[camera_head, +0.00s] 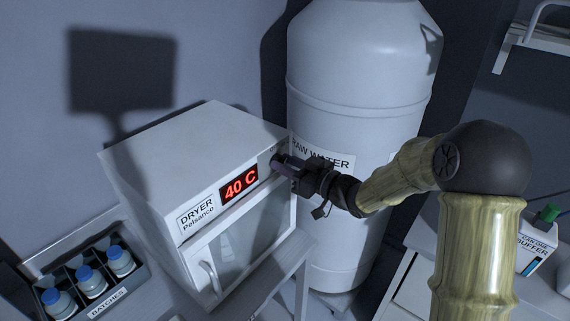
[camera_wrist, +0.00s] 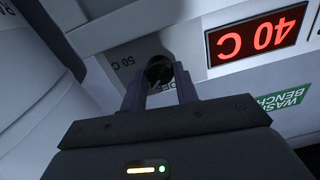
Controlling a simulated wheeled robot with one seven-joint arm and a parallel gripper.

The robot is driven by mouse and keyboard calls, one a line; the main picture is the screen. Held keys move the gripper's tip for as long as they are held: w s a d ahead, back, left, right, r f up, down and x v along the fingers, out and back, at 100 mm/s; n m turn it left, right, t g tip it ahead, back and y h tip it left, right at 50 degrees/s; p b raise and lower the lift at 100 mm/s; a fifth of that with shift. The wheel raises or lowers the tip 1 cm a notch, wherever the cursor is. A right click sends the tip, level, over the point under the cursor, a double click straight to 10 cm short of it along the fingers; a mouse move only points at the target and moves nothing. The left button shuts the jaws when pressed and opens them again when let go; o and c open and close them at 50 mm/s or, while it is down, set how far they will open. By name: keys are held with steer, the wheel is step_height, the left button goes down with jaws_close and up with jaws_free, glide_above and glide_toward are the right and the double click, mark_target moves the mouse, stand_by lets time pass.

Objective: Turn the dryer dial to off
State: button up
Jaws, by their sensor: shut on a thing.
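The white dryer (camera_head: 150,160) stands left of centre in the head view. Its red display (camera_head: 239,184) reads 40 C. The display (camera_wrist: 258,36) appears upside down in the wrist view. The dark round dial (camera_wrist: 159,71) is on the dryer's front panel, between my gripper's fingers, with a "50 C" mark beside it and another label partly hidden by a finger. In the wrist view my gripper (camera_wrist: 160,88) is shut on the dial.
A large white raw water tank (camera_head: 355,75) stands close behind and right of the dryer. A batches rack (camera_head: 110,300) with blue-capped bottles is at lower left. A buffer carton (camera_head: 537,250) with a green cap is at right. A shelf (camera_head: 535,38) hangs at upper right.

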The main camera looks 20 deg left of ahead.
steer(key=shift+d+f+b, duration=0.1)
steer(key=shift+f+b, duration=0.05)
steer(key=shift+b, duration=0.2)
steer(key=shift+w+n, duration=0.1)
steer(key=shift+n, duration=0.2)
steer(key=n+b, duration=0.9)
steer(key=b, duration=0.3)
steer(key=shift+f+b, duration=0.15)
steer(key=shift+b, duration=0.15)
steer(key=shift+n, duration=0.3)
